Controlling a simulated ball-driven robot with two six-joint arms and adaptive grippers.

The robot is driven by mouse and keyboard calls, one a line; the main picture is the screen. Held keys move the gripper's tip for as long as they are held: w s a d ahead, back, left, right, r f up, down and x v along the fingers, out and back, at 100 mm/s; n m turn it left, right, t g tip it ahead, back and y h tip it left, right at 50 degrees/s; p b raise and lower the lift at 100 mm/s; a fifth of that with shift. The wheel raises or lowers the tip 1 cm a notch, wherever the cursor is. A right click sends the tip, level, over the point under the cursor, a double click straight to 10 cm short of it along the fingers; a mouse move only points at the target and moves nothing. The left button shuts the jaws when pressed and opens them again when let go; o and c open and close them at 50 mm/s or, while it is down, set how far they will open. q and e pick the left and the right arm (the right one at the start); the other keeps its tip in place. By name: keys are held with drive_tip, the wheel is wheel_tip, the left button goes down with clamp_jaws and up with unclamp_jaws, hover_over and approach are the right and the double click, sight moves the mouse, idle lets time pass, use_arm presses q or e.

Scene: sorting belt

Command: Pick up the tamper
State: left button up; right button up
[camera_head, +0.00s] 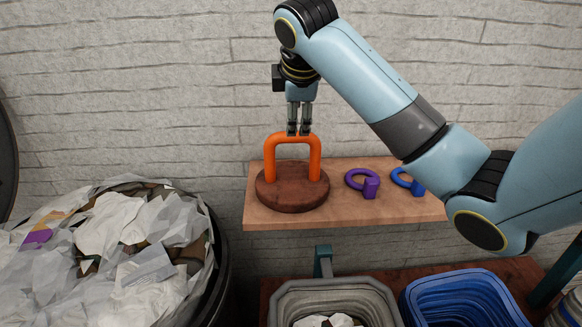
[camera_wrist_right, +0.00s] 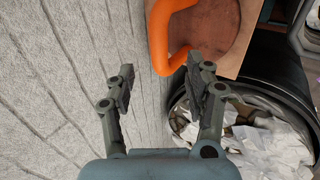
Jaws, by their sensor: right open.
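The tamper is an orange arched handle (camera_head: 314,160) on a round dark-brown base (camera_head: 292,194), standing upright at the left end of a wooden shelf. My right gripper (camera_head: 299,132) points down at the top bar of the handle, its fingertips at about the bar's height. In the right wrist view the right gripper (camera_wrist_right: 161,75) is open and empty, with the orange handle (camera_wrist_right: 160,40) just beyond the fingertips. I cannot tell whether they touch. Part of the base (camera_wrist_right: 210,25) shows at the top there. My left gripper is out of view.
A purple ring-shaped item (camera_head: 370,187) and a blue one (camera_head: 402,182) lie on the wooden shelf (camera_head: 345,217) right of the tamper. A bin of crumpled paper (camera_head: 222,260) stands at lower left. A grey crate (camera_head: 290,295) and a blue crate (camera_head: 465,280) sit below the shelf.

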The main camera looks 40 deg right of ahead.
sight(294, 138)
drive_tip(key=p+x, duration=0.2)
drive_tip(key=x, duration=0.7)
drive_tip(key=shift+w+d+f, duration=0.1)
drive_tip(key=shift+w+f, duration=0.1)
drive_tip(key=shift+w, duration=0.05)
drive_tip(key=shift+w+d+f, duration=0.1)
drive_tip(key=shift+w+f, duration=0.05)
drive_tip(key=shift+f, duration=0.1)
drive_tip(key=c, duration=0.3)
clamp_jaws()
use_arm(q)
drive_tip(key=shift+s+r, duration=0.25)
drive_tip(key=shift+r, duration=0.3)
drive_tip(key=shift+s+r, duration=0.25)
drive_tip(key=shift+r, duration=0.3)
use_arm(e)
drive_tip(key=shift+r, duration=0.15)
